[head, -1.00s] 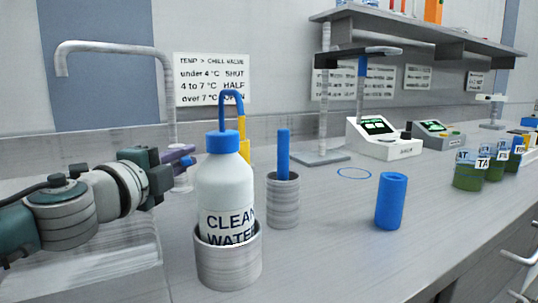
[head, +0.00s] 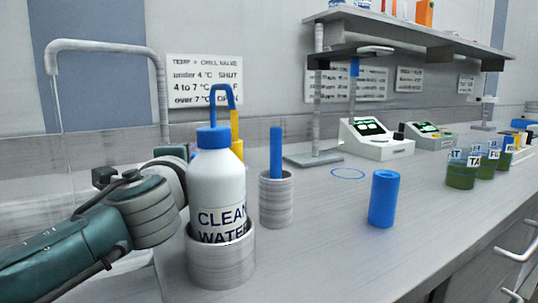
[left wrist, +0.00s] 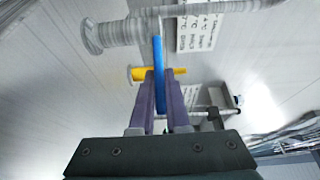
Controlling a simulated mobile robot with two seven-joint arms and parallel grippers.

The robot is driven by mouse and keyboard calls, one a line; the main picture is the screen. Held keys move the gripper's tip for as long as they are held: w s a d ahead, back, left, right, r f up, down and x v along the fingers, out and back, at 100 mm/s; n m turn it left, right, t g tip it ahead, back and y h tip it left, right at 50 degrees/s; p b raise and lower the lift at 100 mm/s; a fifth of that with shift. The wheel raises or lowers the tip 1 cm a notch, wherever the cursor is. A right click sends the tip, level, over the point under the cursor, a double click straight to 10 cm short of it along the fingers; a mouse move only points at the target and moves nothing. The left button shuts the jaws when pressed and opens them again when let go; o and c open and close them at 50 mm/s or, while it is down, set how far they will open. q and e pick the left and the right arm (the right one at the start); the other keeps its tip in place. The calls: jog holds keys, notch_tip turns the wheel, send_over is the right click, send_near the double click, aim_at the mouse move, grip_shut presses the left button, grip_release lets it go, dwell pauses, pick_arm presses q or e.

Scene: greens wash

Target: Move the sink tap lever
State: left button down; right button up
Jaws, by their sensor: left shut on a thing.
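The grey sink tap (head: 105,46) stands at the back left, its spout arching left over the sink. A faint thin line shows below the spout. In the left wrist view the tap post (left wrist: 120,32) lies across the top, and the blue tap lever (left wrist: 158,60) runs from it down between my purple fingers. My left gripper (left wrist: 162,92) is shut on this lever. In the head view its fingers and the lever are hidden behind my wrist and the white bottle. My right gripper is not in view.
A clean-water bottle (head: 215,185) in a grey holder (head: 222,262) stands close right of my left arm. A yellow post (head: 237,125) is behind it. A grey cup (head: 276,205) with a blue rod and a blue cylinder (head: 384,198) stand further right. Open bench lies between.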

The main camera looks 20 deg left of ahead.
pick_arm(q)
jog(key=c, duration=0.9)
grip_release()
jog(key=shift+o, duration=1)
notch_tip(320, 180, up, 16)
jog(key=p, duration=0.7)
jog(key=shift+s+d+r, duration=0.15)
jog(key=shift+s+d, duration=0.05)
jog(key=shift+s, duration=0.2)
jog(key=r, duration=0.3)
jog(key=shift+a+p, duration=0.25)
jog(key=shift+p, duration=0.05)
jog(key=shift+c, duration=1)
jog(key=shift+w+r, duration=0.4)
jog(key=shift+r, duration=0.1)
